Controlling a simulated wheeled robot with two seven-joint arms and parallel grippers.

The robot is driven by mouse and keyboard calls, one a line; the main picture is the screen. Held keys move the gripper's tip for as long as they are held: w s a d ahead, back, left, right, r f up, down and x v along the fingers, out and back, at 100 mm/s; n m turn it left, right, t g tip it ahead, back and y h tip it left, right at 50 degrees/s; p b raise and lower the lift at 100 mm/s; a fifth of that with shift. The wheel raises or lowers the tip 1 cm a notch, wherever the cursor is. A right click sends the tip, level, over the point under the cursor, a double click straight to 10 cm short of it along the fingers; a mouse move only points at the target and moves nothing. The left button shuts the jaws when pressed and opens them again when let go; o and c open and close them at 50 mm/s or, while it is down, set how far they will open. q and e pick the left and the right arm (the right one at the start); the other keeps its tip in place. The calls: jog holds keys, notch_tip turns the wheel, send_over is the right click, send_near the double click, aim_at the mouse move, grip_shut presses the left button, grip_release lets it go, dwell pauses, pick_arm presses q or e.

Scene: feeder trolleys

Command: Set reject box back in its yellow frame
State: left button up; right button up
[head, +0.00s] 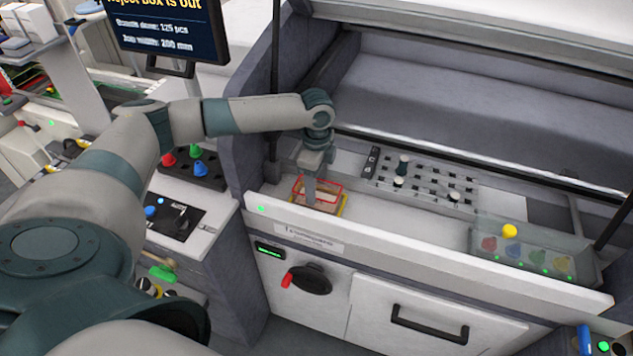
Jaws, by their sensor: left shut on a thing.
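The reject box (326,205) shows as a small open box with a red rim, on the white machine deck. The yellow frame (344,207) shows as a yellow edge around the lower right of the box. My left gripper (310,197) points down at the box and is shut on its far left part. The gripper hides part of the box. I cannot tell whether the box rests fully inside the frame or is a little above it. My right gripper is not in view.
A clear-covered tray with coloured knobs (530,255) is further right. A raised white front ledge (420,258) runs along the deck. A screen (165,28) stands at upper left.

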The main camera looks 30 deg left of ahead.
pick_arm(q)
jog(key=shift+f, duration=0.2)
dwell(0.4)
jog(key=o, duration=1.4)
jog(key=shift+r, duration=0.1)
jog(key=shift+r+p, duration=3.95)
jog(key=shift+p, duration=0.35)
jog(key=shift+f, duration=0.1)
